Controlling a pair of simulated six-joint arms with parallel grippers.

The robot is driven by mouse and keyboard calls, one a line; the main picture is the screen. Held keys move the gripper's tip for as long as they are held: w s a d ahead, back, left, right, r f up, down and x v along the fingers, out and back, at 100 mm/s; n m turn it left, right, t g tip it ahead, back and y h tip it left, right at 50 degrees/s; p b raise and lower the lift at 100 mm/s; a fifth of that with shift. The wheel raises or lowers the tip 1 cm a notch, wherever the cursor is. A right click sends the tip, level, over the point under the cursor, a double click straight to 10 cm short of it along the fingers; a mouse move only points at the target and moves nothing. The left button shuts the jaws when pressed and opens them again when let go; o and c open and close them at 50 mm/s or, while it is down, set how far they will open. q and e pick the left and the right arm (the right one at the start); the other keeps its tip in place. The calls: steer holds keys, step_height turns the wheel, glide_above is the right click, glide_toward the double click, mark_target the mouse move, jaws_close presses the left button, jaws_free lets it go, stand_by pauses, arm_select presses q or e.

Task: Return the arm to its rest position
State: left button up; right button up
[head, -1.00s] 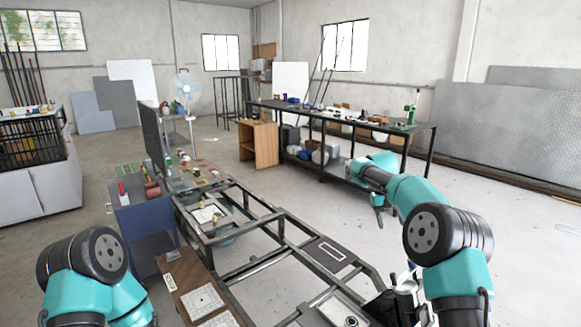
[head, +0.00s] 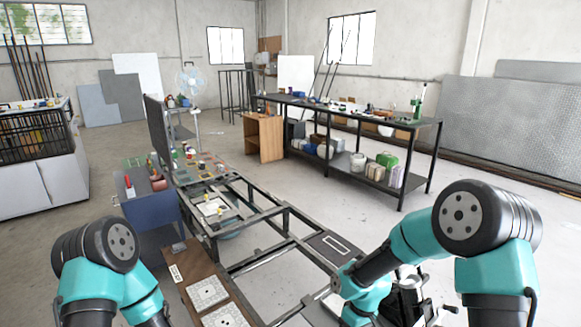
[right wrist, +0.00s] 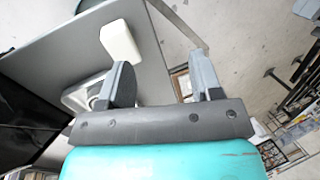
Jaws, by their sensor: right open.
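My right arm (head: 402,245) is bent low at the right of the head view, its wrist just beyond the right edge of the metal frame (head: 262,262). My right gripper (right wrist: 162,74) shows in the right wrist view with its two grey fingers apart and nothing between them. In the head view its fingers cannot be made out. Of my left arm (head: 100,265) only the upper part shows at the lower left. My left gripper is out of view.
A brown board (head: 203,288) with pale plates lies at the frame's near left. A blue cabinet (head: 150,210) stands left of the frame. A long black workbench (head: 345,118) stands behind. In the right wrist view, a white block (right wrist: 120,41) is on a grey panel (right wrist: 75,45).

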steer(key=s+f, duration=0.3)
steer(key=s, duration=0.5)
steer(key=s+d+f+m+t, duration=0.1)
steer(key=s+d+f+m, duration=0.1)
steer(key=f, duration=0.4)
steer(key=s+d+f+m+t+y, duration=0.1)
steer(key=s+d+f+m+t, duration=0.1)
steer(key=s+f+m, duration=0.3)
steer(key=shift+s+d+f+m+y, duration=0.3)
steer(key=shift+d+f+m, duration=0.1)
steer(key=shift+f+m, duration=0.1)
